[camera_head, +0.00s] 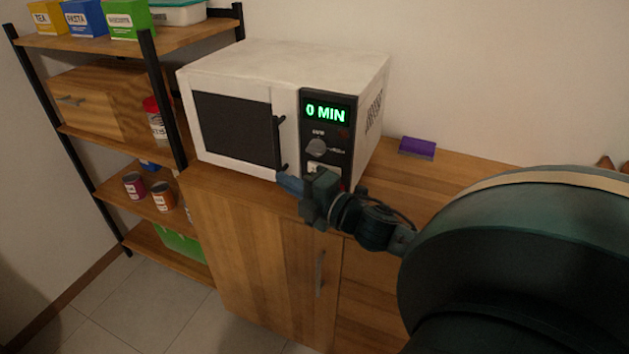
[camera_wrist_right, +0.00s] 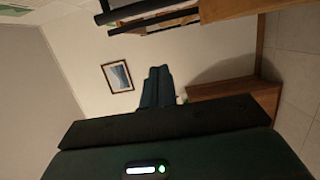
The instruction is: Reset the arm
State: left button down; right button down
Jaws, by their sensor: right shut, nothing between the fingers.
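My right arm comes in from the right in the head view and reaches across the front of the counter. My right gripper (camera_head: 290,184) is shut and empty, pointing left just in front of the lower front of the microwave. Whether it touches the microwave I cannot tell. In the right wrist view its blue fingers (camera_wrist_right: 158,76) are together with nothing between them. My left gripper is in neither view.
The white microwave (camera_head: 282,60), its door shut and display reading "0 MIN", stands on the wooden counter (camera_head: 440,180). A purple sponge (camera_head: 417,147) lies to its right. A shelf rack (camera_head: 115,47) with boxes and cans stands left. A framed picture (camera_wrist_right: 117,76) hangs on a wall.

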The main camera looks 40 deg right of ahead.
jog(key=shift+s+d+r, duration=0.1)
jog(key=shift+s+d, duration=0.2)
jog(key=shift+s, duration=0.6)
jog(key=shift+s+d+f, duration=0.1)
jog(key=shift+s+d, duration=0.25)
jog(key=shift+s, duration=0.5)
jog(key=shift+s+d+r, duration=0.1)
jog(key=shift+s+d, duration=0.2)
jog(key=shift+s, duration=0.6)
